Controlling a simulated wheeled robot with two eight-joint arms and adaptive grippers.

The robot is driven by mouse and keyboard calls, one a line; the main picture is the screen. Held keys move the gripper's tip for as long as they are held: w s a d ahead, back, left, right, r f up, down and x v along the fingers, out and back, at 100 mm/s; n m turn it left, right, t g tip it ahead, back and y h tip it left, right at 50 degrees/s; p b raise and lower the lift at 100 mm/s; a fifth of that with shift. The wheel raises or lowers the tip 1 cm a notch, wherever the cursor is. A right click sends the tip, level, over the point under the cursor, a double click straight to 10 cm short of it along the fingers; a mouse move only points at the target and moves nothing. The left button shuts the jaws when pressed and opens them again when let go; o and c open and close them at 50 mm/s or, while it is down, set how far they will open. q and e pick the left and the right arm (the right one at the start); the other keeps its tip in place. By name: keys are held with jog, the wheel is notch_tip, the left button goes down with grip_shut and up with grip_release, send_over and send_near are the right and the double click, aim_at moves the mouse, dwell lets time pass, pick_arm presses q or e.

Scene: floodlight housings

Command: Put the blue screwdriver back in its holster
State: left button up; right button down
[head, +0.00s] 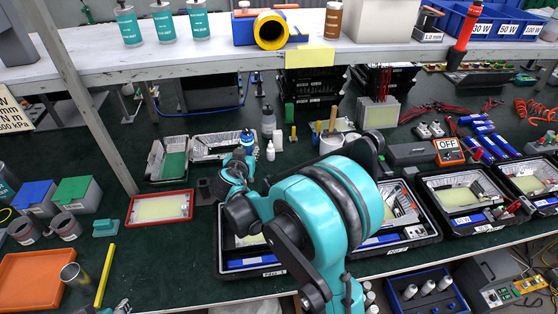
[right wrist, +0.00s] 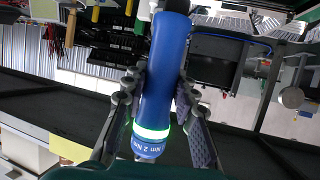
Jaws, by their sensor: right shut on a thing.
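The blue screwdriver (right wrist: 163,75) fills the middle of the right wrist view. It has a lit green ring and a printed band at its lower end in that picture. My right gripper (right wrist: 160,95) is shut on its body, one finger on each side. In the head view my right gripper (head: 240,165) is above the bench, with a small blue part of the screwdriver (head: 247,136) showing above it. My left gripper is not in view. I cannot tell which thing is the holster; a small dark grey block (head: 205,190) stands left of my right gripper.
A raised white shelf (head: 225,52) crosses the back. Black trays (head: 452,226) with housing parts line the front right. A red-rimmed tray (head: 160,207) and an orange tray (head: 32,281) lie at left. White bottles (head: 270,152) stand just behind my right gripper.

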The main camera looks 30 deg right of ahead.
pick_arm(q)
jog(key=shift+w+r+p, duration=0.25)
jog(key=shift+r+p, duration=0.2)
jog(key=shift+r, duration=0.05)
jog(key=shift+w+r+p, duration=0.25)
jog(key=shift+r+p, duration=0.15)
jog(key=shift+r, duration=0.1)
pick_arm(e)
jog(key=w+a+r+n+t+y, duration=0.2)
jog(key=w+a+n, duration=0.1)
jog(key=w+a, duration=0.9)
jog(key=a, duration=0.3)
jog(key=shift+w+y, duration=0.2)
jog(key=shift+y, duration=0.2)
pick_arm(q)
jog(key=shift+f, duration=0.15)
pick_arm(e)
jog(key=shift+f, duration=0.1)
pick_arm(q)
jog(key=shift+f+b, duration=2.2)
jog(key=shift+b, duration=0.15)
pick_arm(e)
jog(key=shift+f, duration=2.85)
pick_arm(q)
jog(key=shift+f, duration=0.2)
